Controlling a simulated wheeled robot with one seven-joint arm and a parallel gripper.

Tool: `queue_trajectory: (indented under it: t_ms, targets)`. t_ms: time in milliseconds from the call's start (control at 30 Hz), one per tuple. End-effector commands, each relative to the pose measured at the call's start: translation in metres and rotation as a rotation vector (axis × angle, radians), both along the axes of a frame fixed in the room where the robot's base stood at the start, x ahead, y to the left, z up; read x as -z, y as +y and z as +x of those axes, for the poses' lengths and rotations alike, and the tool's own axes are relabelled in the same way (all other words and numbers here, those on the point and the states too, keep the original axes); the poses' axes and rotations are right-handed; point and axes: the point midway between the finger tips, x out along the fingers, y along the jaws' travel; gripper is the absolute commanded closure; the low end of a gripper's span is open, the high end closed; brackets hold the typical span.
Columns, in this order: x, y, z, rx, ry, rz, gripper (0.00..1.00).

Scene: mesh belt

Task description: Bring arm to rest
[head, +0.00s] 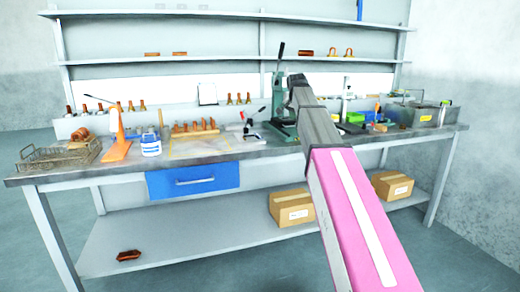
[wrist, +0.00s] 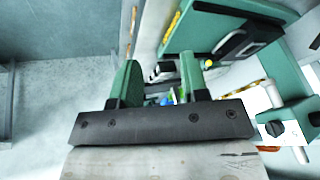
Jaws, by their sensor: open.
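My gripper (wrist: 160,64) shows in the wrist view as two green fingers on a dark bolted bar. The fingers stand apart and I see nothing held between them. In the head view my arm, pink and dark grey, reaches from the lower right up over the middle of the workbench (head: 110,172). Its far end is beside the green lever press (head: 281,108), in front of the back wall. The fingers cannot be made out there, and I cannot tell how close they are to the press. In the wrist view large green parts lie right of the fingers.
An orange stand (head: 117,140), a white-blue tub (head: 151,145), a wire basket (head: 58,157) and a rack of copper-coloured pieces (head: 195,129) stand on the bench's left. A grey bin (head: 418,114) stands right. Boxes (head: 291,208) sit on the lower shelf (head: 180,235).

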Motion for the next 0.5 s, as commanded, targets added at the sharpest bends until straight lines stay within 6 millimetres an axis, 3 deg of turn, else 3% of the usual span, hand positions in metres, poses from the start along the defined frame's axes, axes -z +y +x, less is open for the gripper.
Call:
queue_trajectory:
  t_ms: [333, 500]
  targets:
    - [0.036, -0.002, -0.010, -0.042, 0.028, -0.011, 0.59]
    - [0.066, -0.003, -0.019, -0.077, 0.053, -0.020, 0.59]
